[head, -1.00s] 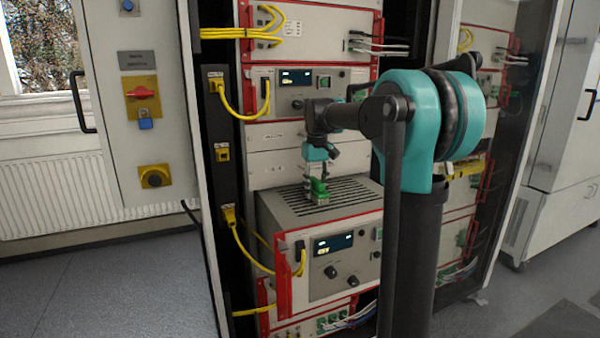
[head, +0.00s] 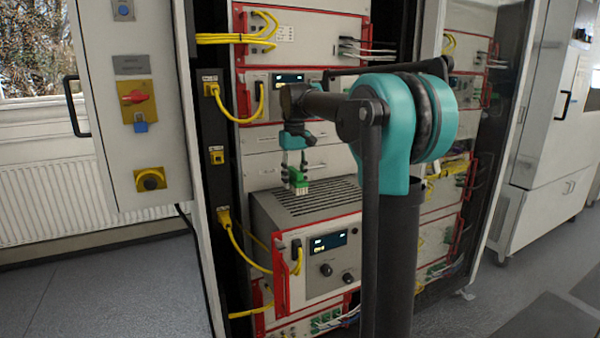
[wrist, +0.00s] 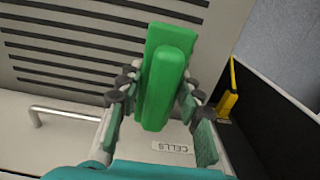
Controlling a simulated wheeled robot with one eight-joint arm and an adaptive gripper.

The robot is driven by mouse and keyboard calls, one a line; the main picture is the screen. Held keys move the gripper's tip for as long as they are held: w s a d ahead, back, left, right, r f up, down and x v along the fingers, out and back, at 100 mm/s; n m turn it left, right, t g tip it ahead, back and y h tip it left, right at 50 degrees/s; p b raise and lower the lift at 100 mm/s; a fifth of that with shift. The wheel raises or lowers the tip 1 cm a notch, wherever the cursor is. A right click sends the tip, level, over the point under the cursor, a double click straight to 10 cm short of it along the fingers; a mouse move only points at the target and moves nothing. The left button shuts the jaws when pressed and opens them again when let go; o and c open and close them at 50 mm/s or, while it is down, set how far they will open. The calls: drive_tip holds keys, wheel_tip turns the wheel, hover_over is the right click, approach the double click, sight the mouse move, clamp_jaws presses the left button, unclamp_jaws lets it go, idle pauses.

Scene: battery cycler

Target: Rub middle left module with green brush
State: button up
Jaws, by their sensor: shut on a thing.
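The middle left module is the grey box with a red-edged front panel (head: 330,262) that sticks out of the rack, its top slotted (head: 335,195). My gripper (head: 294,170) hangs over the back left part of that top. It is shut on the green brush (head: 299,182), whose pale bristles point down. The brush fills the middle of the wrist view (wrist: 165,80), gripped between both fingers, with the slotted top (wrist: 80,45) behind it. I cannot tell whether the bristles touch the top.
Yellow cables (head: 245,245) run along the rack's left post. In the wrist view a metal handle (wrist: 75,115) and a "CELLS" label (wrist: 172,147) sit on a pale panel close to the fingers. A grey switch cabinet door (head: 130,200) stands open at left.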

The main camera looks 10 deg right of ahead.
sight(295, 169)
drive_tip(key=shift+r, duration=1.9)
